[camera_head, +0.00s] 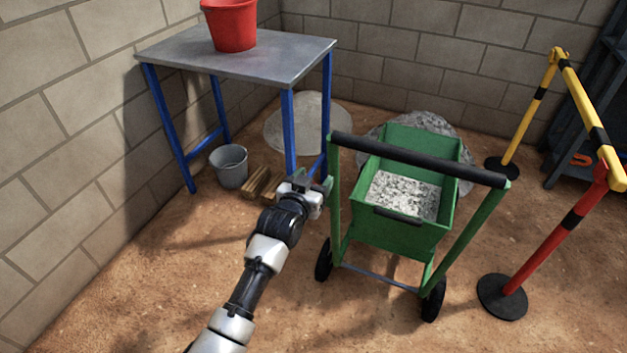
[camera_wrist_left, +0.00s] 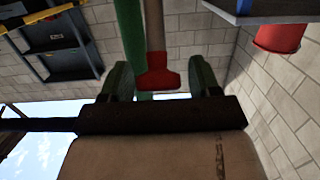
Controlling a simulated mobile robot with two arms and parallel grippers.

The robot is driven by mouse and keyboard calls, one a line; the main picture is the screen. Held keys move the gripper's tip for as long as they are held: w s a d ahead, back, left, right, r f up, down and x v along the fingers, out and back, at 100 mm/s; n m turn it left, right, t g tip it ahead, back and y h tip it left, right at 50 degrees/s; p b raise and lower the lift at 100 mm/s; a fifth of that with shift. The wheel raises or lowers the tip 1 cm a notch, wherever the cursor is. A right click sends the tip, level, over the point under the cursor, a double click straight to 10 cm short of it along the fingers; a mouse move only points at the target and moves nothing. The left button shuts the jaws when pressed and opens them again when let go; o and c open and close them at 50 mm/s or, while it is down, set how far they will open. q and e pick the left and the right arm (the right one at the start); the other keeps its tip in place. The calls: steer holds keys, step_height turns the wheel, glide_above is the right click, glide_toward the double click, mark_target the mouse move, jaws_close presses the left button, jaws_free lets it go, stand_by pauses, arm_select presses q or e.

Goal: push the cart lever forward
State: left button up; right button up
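The green cart (camera_head: 400,236) stands right of my left gripper, its tub holding grey gravel and its black push bar (camera_head: 415,160) across the near top. My left gripper (camera_head: 322,186) is beside the cart's left upright. In the left wrist view, the two green fingers of this gripper (camera_wrist_left: 160,80) are spread apart. A rod with a red end (camera_wrist_left: 157,77), which looks like the lever, shows between them, with a gap on its right side. I cannot tell whether it touches the left finger. The lever is not discernible in the head view. My right gripper is not in view.
A metal table (camera_head: 270,55) with blue legs and a red bucket (camera_head: 232,25) stands behind my left arm. A grey bucket (camera_head: 229,166) and wood pieces (camera_head: 262,183) lie below. A red post (camera_head: 540,245) and yellow-black barrier (camera_head: 585,105) stand at right.

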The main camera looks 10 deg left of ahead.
arm_select(q)
steer(key=shift+s+a+r, duration=0.1)
steer(key=shift+s+a, duration=0.05)
steer(key=shift+s, duration=0.3)
steer(key=p+v, duration=0.1)
steer(key=v, duration=0.8)
steer(key=shift+s+p, duration=0.4)
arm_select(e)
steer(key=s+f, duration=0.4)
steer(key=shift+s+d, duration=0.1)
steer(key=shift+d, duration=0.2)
arm_select(q)
steer(key=shift+a, duration=0.1)
